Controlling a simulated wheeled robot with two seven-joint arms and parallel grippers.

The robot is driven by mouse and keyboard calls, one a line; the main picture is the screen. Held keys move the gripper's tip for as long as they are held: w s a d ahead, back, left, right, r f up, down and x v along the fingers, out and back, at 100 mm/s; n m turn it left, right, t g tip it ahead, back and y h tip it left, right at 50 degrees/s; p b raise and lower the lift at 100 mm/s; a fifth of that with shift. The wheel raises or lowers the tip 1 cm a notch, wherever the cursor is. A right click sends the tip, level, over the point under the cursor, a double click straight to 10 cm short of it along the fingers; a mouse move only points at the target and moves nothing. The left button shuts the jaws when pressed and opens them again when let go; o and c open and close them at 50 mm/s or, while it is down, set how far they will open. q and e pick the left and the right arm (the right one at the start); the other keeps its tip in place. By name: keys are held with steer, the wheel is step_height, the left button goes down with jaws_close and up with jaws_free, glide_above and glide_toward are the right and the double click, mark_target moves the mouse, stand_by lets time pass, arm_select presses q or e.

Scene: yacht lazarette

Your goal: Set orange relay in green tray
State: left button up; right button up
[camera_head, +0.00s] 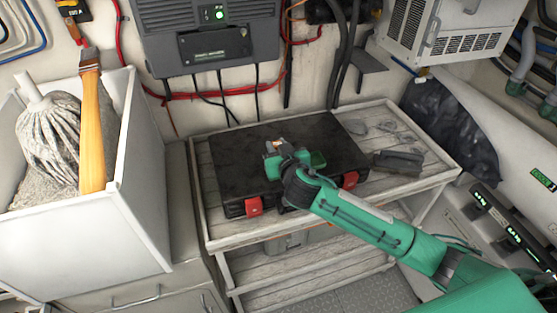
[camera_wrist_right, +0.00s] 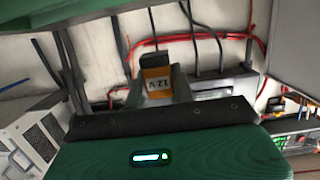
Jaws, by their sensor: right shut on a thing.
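My right gripper (camera_head: 279,146) is above the black case, pointing toward the back wall. In the right wrist view its fingers (camera_wrist_right: 155,84) are shut on the orange relay (camera_wrist_right: 155,84), whose "12 V" label appears upside down. In the head view the relay (camera_head: 279,143) is only a small pale and orange patch at the fingertips. I cannot tell the gap between relay and tray. My left gripper is out of view.
The black case (camera_head: 235,180) with red latches lies on a slatted wooden table (camera_head: 220,237). A dark grey tool-like object (camera_head: 398,162) lies right of it. A white bin (camera_head: 135,205) with a mop stands left. A grey charger (camera_head: 160,45) with hanging cables is behind.

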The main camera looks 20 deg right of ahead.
step_height(320, 180, down, 6)
steer(key=shift+f+p, duration=0.15)
steer(key=shift+p, duration=0.3)
steer(key=shift+f, duration=0.2)
steer(key=shift+f, duration=0.2)
steer(key=o, duration=1)
steer(key=shift+r, duration=0.2)
